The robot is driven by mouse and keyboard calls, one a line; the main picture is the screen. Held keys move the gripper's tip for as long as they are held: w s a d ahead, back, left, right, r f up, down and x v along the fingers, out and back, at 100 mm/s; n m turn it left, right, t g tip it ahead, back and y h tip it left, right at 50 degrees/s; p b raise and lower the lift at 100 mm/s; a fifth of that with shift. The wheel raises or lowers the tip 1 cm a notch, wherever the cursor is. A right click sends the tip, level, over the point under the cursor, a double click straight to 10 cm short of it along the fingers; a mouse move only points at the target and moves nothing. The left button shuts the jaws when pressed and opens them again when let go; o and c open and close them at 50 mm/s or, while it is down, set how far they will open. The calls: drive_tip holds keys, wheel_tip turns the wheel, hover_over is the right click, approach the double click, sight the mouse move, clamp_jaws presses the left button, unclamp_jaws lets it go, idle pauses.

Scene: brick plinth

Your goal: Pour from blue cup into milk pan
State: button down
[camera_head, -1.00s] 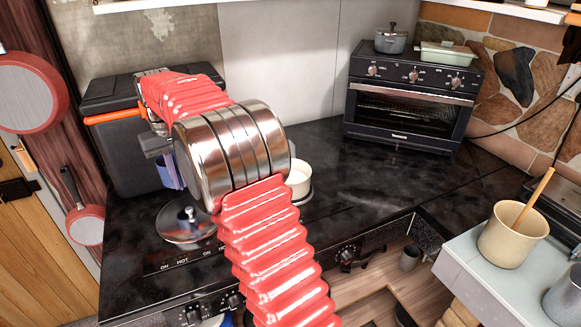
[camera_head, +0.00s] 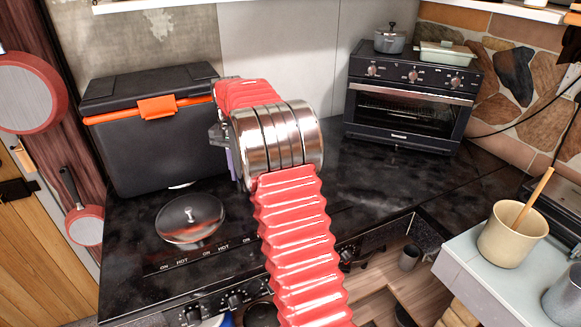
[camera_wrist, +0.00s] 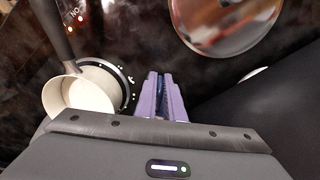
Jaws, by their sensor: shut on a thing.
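My gripper (camera_wrist: 162,92) shows in the wrist view as two purple fingers close together, with a narrow blue strip of the blue cup (camera_wrist: 160,82) between them. Most of the cup is hidden, so its tilt and contents cannot be told. In the head view only a sliver of purple shows beside my arm. The milk pan (camera_wrist: 85,98), cream inside with a dark handle, is left of the fingers in the wrist view, on a round base with a dark, marked rim. The fingers are beside it, not over its opening. In the head view my arm hides the pan.
A toaster oven (camera_head: 410,100) stands at the back right. A beige pot (camera_head: 512,235) is on the right ledge. The counter before the oven is clear.

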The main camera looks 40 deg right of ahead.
drive_tip(key=shift+s, duration=0.1)
drive_tip(key=s+d+r+t+y+p, duration=0.1)
drive_tip(key=s+d+r+t+y, duration=0.2)
drive_tip(key=s+r+t, duration=0.2)
drive_tip(key=shift+r+t+y, duration=0.15)
drive_tip(key=shift+t+y, duration=0.15)
drive_tip(key=shift+t, duration=0.2)
idle(0.6)
drive_tip(key=shift+s+d+r, duration=0.15)
drive_tip(key=shift+r, duration=0.1)
drive_tip(key=shift+s+d+f+t+y+p, duration=0.15)
drive_tip(key=shift+s+f+t+y+p, duration=0.25)
drive_tip(key=shift+t+y+p, duration=0.35)
idle(0.4)
drive_tip(key=shift+d+r+t+y+p, duration=0.1)
drive_tip(key=shift+t+y+p, duration=0.1)
drive_tip(key=shift+t, duration=0.3)
drive_tip(key=shift+r+t+y+p, duration=0.1)
drive_tip(key=shift+t+p, duration=0.1)
drive_tip(key=shift+t, duration=0.25)
drive_tip(key=shift+s+d+f+t+y+p, duration=0.1)
drive_tip(key=shift+s+f+t+y+p, duration=0.15)
drive_tip(key=shift+f+t+y+p, duration=0.35)
idle(0.7)
drive_tip(key=shift+s+d+r+t+y, duration=0.1)
drive_tip(key=shift+r+t+y, duration=0.1)
drive_tip(key=shift+t, duration=0.25)
drive_tip(key=shift+s+r+t+y, duration=0.1)
drive_tip(key=shift+r+t, duration=0.05)
drive_tip(key=shift+t, duration=0.3)
